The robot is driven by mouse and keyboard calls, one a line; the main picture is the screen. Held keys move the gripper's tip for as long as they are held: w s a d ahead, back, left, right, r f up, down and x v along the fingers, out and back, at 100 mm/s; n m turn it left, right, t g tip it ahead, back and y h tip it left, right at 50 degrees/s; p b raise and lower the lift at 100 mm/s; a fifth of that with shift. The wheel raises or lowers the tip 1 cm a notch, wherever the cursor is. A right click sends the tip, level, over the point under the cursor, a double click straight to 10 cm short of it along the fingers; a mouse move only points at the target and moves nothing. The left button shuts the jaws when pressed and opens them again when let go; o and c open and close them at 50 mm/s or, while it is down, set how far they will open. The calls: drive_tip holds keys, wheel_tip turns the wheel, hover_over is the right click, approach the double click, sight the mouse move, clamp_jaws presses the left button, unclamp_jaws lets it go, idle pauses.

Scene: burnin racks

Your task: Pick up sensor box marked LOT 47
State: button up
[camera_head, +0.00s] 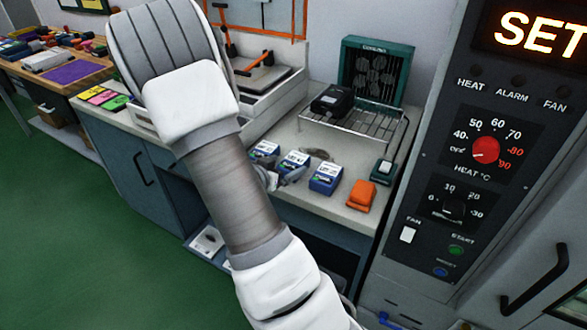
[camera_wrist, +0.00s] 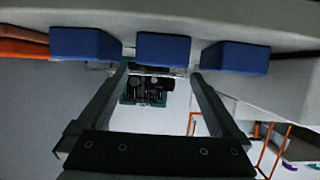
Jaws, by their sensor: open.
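Three blue boxes with white-topped labels stand in a row on the pale counter: a left box (camera_head: 265,150), a middle box (camera_head: 292,161) and a right box (camera_head: 325,178). Their print is too small to read, so I cannot tell which is LOT 47. My gripper (camera_head: 283,178) is at the front of the row, partly hidden by my arm. In the wrist view, which looks upside down, my gripper (camera_wrist: 161,72) is open and empty. Its fingers point toward the middle box (camera_wrist: 163,48), with the other boxes (camera_wrist: 86,43) (camera_wrist: 235,56) to either side.
An orange object (camera_head: 361,195) lies right of the boxes, with a small dark green device (camera_head: 383,168) behind it. A wire rack (camera_head: 385,122) holding a black device (camera_head: 332,100) stands behind, before a green fan unit (camera_head: 376,70). A control cabinet (camera_head: 400,250) bounds the right.

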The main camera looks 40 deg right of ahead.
sight(293, 161)
drive_tip(key=b+x, duration=0.1)
drive_tip(key=x, duration=0.4)
drive_tip(key=shift+d+f, duration=0.1)
drive_tip(key=shift+f, duration=0.05)
drive_tip(key=shift+w, duration=0.1)
drive_tip(key=c, duration=1.4)
